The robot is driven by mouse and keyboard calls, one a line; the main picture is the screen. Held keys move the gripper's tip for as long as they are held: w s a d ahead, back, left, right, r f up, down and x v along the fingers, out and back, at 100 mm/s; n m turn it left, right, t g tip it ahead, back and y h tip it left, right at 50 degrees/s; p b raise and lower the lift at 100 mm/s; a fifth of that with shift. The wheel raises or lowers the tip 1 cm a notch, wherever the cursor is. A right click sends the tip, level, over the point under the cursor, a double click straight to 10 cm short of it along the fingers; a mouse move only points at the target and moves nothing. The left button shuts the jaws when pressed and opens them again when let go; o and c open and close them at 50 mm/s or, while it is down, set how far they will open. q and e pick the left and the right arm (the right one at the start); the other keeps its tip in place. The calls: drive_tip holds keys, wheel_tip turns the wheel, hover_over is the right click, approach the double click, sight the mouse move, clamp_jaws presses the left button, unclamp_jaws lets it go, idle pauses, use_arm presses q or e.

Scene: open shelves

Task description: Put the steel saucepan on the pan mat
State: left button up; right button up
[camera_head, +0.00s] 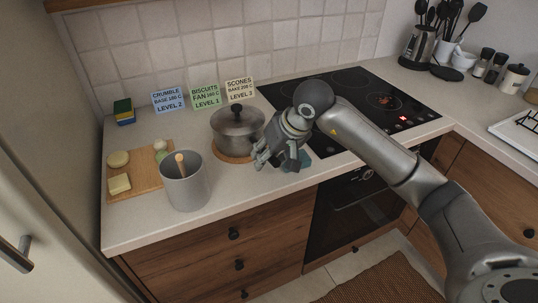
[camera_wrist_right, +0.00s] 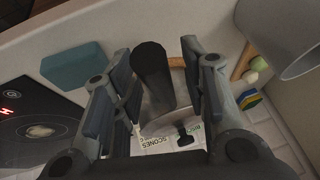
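The steel saucepan (camera_head: 232,138) has a lid with a dark knob and appears to sit on the round brown pan mat (camera_head: 234,159), whose front rim shows below it. My right gripper (camera_head: 275,158) is at the saucepan's right side. In the right wrist view, my right gripper (camera_wrist_right: 160,88) is open, with its fingers on either side of the dark saucepan handle (camera_wrist_right: 152,70); a gap shows beside the handle. A small part of the brown mat shows beyond it (camera_wrist_right: 178,62). My left gripper is not in view.
A grey crock (camera_head: 184,188) with a wooden utensil stands at front left, beside a board (camera_head: 122,187) with food. Recipe cards (camera_head: 205,98) stand behind the saucepan. A black cooktop (camera_head: 345,110) lies to the right. A flat teal item (camera_head: 304,160) lies near the gripper.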

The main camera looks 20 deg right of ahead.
drive_tip(key=b+v, duration=0.1)
drive_tip(key=v, duration=1.1)
drive_tip(key=shift+b, duration=0.35)
drive_tip(key=shift+s, duration=0.1)
